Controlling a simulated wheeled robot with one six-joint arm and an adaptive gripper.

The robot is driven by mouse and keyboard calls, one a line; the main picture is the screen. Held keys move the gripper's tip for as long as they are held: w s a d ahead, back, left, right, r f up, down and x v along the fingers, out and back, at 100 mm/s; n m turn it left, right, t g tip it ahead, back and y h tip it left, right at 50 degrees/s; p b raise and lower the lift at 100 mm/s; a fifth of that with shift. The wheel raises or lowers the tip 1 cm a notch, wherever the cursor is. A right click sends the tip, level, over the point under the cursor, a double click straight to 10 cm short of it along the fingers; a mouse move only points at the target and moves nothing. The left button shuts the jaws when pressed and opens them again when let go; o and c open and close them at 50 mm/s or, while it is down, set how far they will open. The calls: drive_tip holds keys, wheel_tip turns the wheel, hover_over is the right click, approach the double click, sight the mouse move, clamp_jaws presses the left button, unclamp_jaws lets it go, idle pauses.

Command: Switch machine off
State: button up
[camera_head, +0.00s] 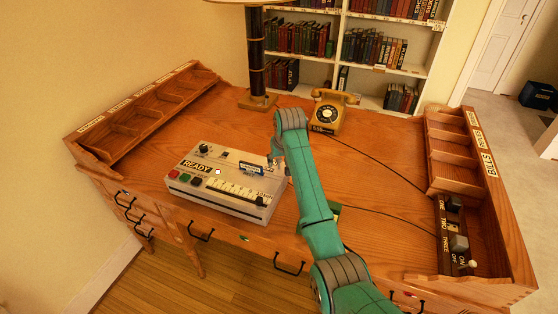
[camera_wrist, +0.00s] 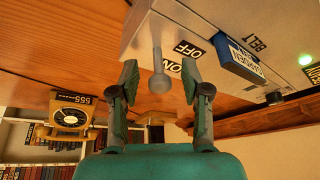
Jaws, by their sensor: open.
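The machine (camera_head: 225,188) is a pale box on the desk, with "READY" on its top, coloured buttons and a row of white keys. In the wrist view, which looks upside down, its side (camera_wrist: 200,25) shows a grey toggle lever (camera_wrist: 157,60) beside "ON" and "OFF" labels. In the head view my gripper (camera_head: 276,160) is at the machine's back right corner, partly hidden by my arm.
A yellow telephone (camera_head: 328,113) and a lamp base (camera_head: 258,101) stand behind. A switch panel (camera_head: 455,235) is at the desk's right. The desk's middle right (camera_head: 375,185) is mostly clear except for cables.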

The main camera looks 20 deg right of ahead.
clamp_jaws()
drive_tip(key=shift+s+a+f+t+h, duration=0.15)
drive_tip(key=shift+s+a+t+h, duration=0.15)
drive_tip(key=shift+t, duration=0.25)
drive_tip(key=shift+s+a+f+t+h, duration=0.1)
drive_tip(key=shift+s+t+h, duration=0.1)
drive_tip(key=shift+t+h, duration=0.3)
drive_tip(key=shift+s+a+n+t+h, duration=0.15)
drive_tip(key=shift+t+h, duration=0.1)
drive_tip(key=shift+t, duration=0.2)
drive_tip(key=shift+s+n+t+h, duration=0.15)
drive_tip(key=shift+t+h, duration=0.1)
drive_tip(key=shift+t, duration=0.15)
drive_tip(key=shift+w, duration=0.1)
unclamp_jaws()
drive_tip(key=v, duration=1.2)
